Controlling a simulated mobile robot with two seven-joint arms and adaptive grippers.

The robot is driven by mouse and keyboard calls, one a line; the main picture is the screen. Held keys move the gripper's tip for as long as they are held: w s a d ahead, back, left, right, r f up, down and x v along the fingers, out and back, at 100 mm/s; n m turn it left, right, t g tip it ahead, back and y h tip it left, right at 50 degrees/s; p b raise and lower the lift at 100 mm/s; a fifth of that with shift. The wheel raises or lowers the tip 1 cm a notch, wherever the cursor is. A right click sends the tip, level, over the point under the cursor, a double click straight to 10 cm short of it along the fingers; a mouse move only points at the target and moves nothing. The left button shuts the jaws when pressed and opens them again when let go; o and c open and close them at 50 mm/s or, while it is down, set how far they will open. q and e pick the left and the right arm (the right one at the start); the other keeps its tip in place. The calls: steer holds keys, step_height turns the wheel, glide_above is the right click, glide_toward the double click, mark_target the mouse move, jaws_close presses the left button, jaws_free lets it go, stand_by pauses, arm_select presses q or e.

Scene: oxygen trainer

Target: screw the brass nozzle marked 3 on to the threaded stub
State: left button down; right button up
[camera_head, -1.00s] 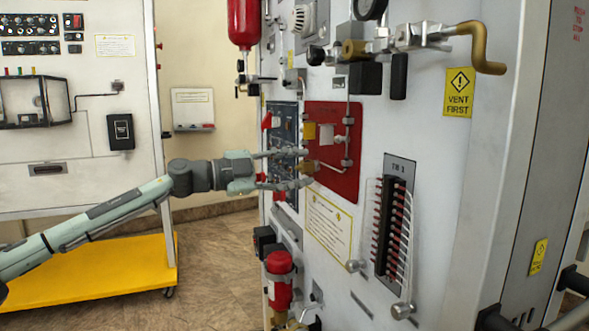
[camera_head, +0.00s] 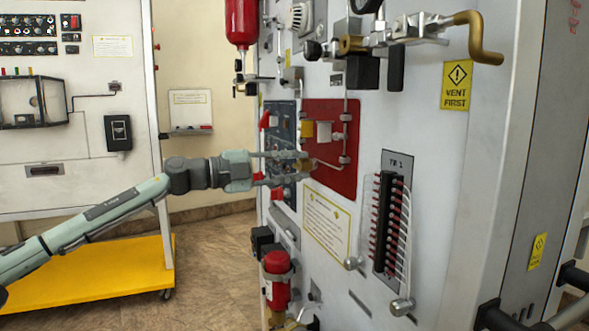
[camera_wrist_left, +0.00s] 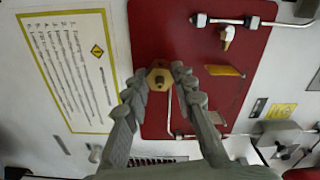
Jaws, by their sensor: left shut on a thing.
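My left gripper (camera_head: 303,167) reaches in from the left to the red panel (camera_head: 338,183) on the white rig. In the left wrist view my left gripper (camera_wrist_left: 158,80) is shut on a brass hex nozzle (camera_wrist_left: 160,76), which sits between the fingertips in front of the red panel's edge. The brass nozzle (camera_head: 305,166) also shows in the head view, small and partly covered by the fingers. I cannot read a number on it. I cannot make out the threaded stub; the nozzle and fingers cover that spot. My right gripper is out of view.
A thin metal pipe (camera_head: 328,166) runs on the red panel close to the fingers. A yellow-edged notice (camera_head: 327,222) is below. A red cylinder (camera_head: 277,278) stands lower down. Brass and steel valve fittings (camera_head: 425,35) jut out above. Free floor lies left of the rig.

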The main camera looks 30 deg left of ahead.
arm_select(q)
steer(key=shift+f+m+b, duration=0.2)
steer(key=shift+m+b, duration=0.45)
steer(key=shift+m, duration=0.55)
steer(key=shift+r+m, duration=0.1)
steer(key=shift+m, duration=0.3)
steer(key=shift+r, duration=0.1)
